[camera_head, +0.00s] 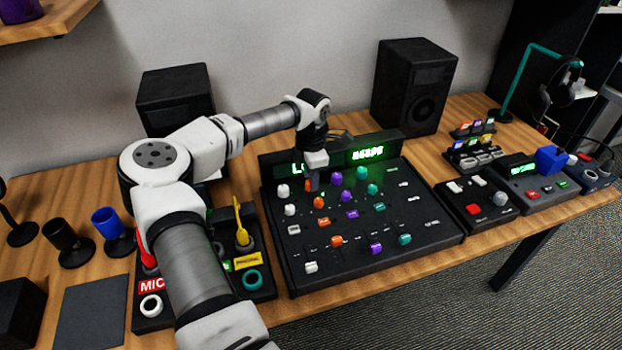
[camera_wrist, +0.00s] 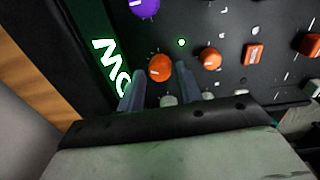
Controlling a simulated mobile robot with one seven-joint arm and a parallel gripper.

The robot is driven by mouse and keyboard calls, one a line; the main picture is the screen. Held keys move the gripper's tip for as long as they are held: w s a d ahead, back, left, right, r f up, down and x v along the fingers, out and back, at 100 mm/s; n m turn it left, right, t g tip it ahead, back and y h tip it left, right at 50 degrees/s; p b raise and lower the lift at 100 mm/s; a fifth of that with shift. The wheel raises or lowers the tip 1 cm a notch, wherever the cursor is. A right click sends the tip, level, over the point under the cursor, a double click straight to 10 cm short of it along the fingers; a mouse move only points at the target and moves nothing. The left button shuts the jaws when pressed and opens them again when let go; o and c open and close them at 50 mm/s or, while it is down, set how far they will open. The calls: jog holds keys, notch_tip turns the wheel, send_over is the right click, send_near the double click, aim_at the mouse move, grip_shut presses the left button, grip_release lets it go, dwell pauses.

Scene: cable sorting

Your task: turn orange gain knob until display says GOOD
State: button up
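The mixing console (camera_head: 420,215) is black, with rows of white, orange, purple and teal knobs. In the wrist view the top orange knob (camera_wrist: 160,67) stands between the two fingers of my gripper (camera_wrist: 160,72). The fingers are apart, with a gap on the knob's right; I cannot tell whether the left finger touches it. In the head view my gripper (camera_head: 313,182) points down at the console's upper left and largely hides this knob.
A second orange knob (camera_head: 319,202) and a purple knob (camera_head: 336,179) are close by. The right display (camera_head: 368,152) shows green text I cannot read surely. Two black speakers (camera_head: 413,85) stand behind. A cable holder (camera_head: 265,290) sits left; small devices (camera_head: 480,205) sit right.

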notch_tip(320, 180, up, 13)
jog(key=b, duration=0.2)
jog(key=shift+s+f, duration=0.2)
jog(key=shift+s, duration=0.05)
jog(key=shift+d, duration=0.1)
